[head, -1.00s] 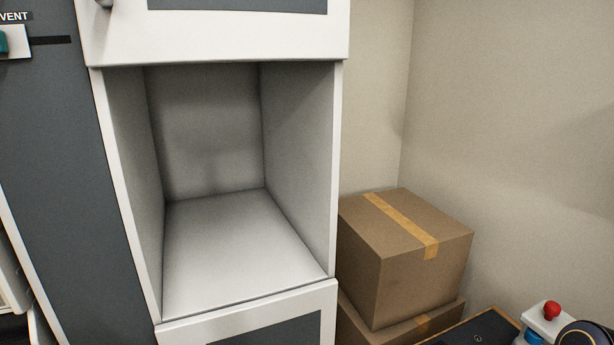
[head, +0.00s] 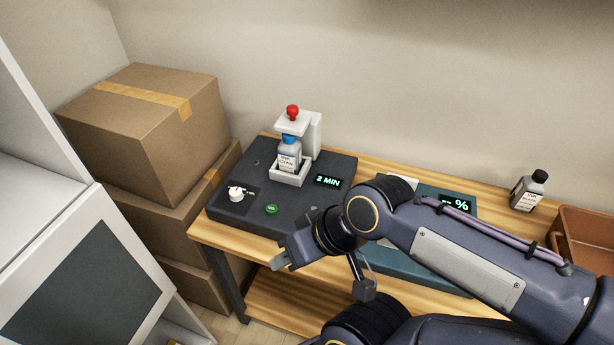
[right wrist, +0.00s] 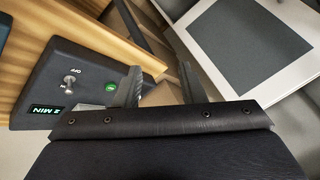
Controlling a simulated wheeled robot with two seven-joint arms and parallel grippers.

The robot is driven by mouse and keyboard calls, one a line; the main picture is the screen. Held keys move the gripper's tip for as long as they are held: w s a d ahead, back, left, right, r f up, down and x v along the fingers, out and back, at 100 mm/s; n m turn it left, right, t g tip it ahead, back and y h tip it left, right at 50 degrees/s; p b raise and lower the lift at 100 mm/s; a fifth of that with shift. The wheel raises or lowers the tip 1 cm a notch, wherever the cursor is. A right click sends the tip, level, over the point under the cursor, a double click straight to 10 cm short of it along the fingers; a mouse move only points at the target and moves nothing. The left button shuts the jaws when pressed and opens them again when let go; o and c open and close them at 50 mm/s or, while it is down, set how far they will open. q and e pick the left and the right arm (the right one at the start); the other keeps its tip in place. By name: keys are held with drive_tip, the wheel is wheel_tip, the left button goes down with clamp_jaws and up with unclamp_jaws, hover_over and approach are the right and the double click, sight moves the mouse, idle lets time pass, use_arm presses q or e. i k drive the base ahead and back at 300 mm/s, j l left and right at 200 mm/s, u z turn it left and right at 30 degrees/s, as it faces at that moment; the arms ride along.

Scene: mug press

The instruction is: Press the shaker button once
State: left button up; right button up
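The shaker (head: 240,211) is a dark flat unit on the wooden bench. It carries a green button (head: 271,209), a white switch (head: 237,194) and a lit "2 MIN" display (head: 328,181). A bottle with a blue cap (head: 289,154) stands in its white holder, under a red knob (head: 292,111). My right gripper (head: 280,262) is just in front of the shaker's front edge, apart from the button. In the right wrist view its two fingers (right wrist: 161,75) are spread with nothing between them, and the green button (right wrist: 110,87) shows left of them. My left gripper is not in view.
A teal unit with a "%" display (head: 457,204) is partly hidden behind my right arm. Cardboard boxes (head: 150,140) are stacked left of the bench (head: 215,238), beside a white cabinet (head: 85,290).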

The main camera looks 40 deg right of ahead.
sight(271, 209)
drive_tip(key=z, duration=1.35)
